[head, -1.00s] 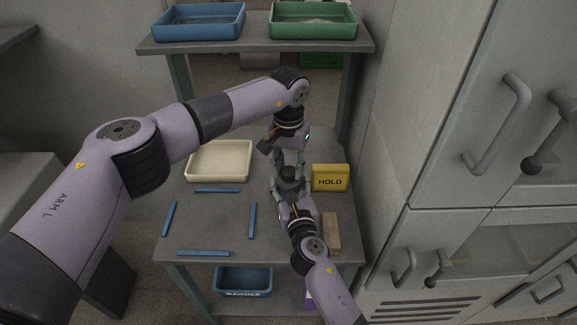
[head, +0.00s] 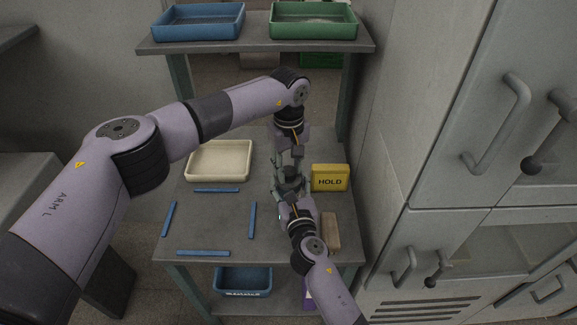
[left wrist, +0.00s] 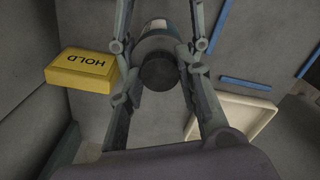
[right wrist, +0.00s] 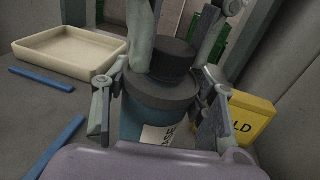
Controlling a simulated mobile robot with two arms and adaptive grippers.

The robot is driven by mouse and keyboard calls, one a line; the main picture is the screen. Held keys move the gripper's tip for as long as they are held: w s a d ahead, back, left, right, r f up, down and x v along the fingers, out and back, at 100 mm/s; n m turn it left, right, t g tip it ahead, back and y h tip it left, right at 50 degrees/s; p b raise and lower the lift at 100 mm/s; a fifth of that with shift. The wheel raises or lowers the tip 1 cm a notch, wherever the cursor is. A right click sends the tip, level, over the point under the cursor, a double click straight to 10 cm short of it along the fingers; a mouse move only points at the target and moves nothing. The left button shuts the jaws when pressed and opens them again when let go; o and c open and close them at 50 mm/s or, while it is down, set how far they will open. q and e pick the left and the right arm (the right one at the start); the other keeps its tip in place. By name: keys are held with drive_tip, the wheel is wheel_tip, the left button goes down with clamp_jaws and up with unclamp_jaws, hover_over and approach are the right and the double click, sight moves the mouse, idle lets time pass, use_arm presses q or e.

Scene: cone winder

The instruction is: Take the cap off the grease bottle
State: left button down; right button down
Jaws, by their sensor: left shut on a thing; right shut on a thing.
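The grease bottle (right wrist: 150,120) is a teal cylinder with a white label and a dark, ridged cap (right wrist: 173,57). My right gripper (head: 290,188) is shut on the bottle's body from the near side. My left gripper (head: 289,166) comes down from above, its fingers on either side of the cap and shut on it. In the left wrist view the cap (left wrist: 160,71) shows between the fingers. I see no clear gap between cap and bottle.
A yellow HOLD block (head: 330,178) stands close right of the bottle. A cream tray (head: 219,176) lies to the left. Several blue strips (head: 252,220) lie on the table front left. A wooden block (head: 331,232) lies beside my right arm. Cabinets (head: 480,130) border the right.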

use_arm(q)
drive_tip(key=n, duration=1.3)
drive_tip(key=shift+n, duration=0.4)
drive_tip(key=n, duration=0.5)
drive_tip(key=shift+n, duration=0.4)
drive_tip(key=n, duration=0.5)
drive_tip(key=shift+n, duration=0.4)
drive_tip(key=n, duration=0.4)
drive_tip(key=shift+r, duration=0.1)
drive_tip(key=n, duration=0.5)
drive_tip(key=shift+n, duration=0.4)
drive_tip(key=n, duration=0.3)
drive_tip(key=shift+n, duration=0.3)
drive_tip(key=n, duration=0.5)
drive_tip(key=shift+n, duration=0.3)
drive_tip(key=shift+r, duration=0.15)
drive_tip(key=shift+r, duration=1)
